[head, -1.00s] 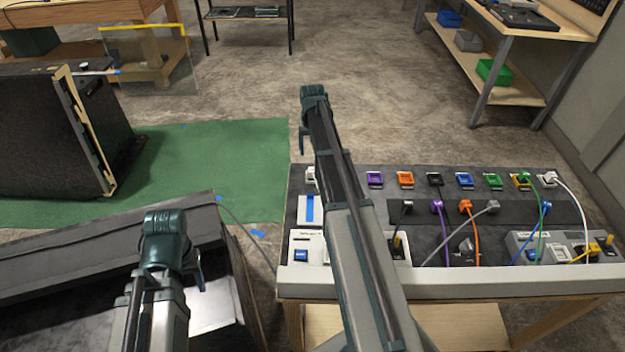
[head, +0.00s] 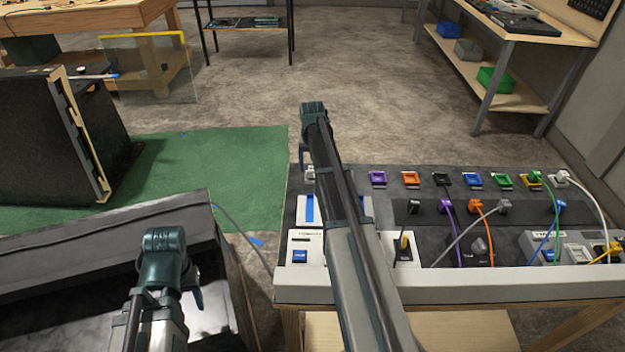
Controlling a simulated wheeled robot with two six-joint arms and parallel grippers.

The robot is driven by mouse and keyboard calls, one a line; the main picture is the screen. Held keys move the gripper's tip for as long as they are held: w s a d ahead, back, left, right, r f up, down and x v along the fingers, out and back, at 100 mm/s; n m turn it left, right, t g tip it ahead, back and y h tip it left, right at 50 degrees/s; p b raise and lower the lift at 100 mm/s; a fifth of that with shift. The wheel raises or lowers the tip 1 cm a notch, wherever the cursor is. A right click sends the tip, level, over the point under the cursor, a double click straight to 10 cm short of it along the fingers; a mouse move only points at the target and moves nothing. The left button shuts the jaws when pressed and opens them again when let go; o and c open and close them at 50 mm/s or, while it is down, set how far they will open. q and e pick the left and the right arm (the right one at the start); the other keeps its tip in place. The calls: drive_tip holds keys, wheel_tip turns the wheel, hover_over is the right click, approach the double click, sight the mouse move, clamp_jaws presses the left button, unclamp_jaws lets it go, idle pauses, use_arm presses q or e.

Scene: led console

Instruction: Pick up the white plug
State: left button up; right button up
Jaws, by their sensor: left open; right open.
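A white plug (head: 562,177) with a white cable sits at the right end of the back row on the console (head: 440,283). A small white piece (head: 310,173) at the left end of that row is partly hidden by my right gripper, so I cannot tell what it is. My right gripper (head: 304,160) is open above the console's left back edge, far left of the white plug.
Purple, orange, blue, green and grey (head: 502,207) plugs and their cables crowd the console's right half. My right arm covers part of its left half. A black box (head: 105,235) fills the lower left. The floor behind the console is clear.

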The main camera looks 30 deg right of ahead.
drive_tip(key=shift+w+f+b, duration=0.1)
drive_tip(key=shift+f+b, duration=0.25)
drive_tip(key=shift+f, duration=0.5)
use_arm(q)
drive_tip(key=shift+f, duration=0.8)
use_arm(e)
drive_tip(key=shift+r, duration=0.1)
clamp_jaws()
use_arm(q)
drive_tip(key=shift+r, duration=0.15)
use_arm(e)
drive_tip(key=shift+r, duration=0.1)
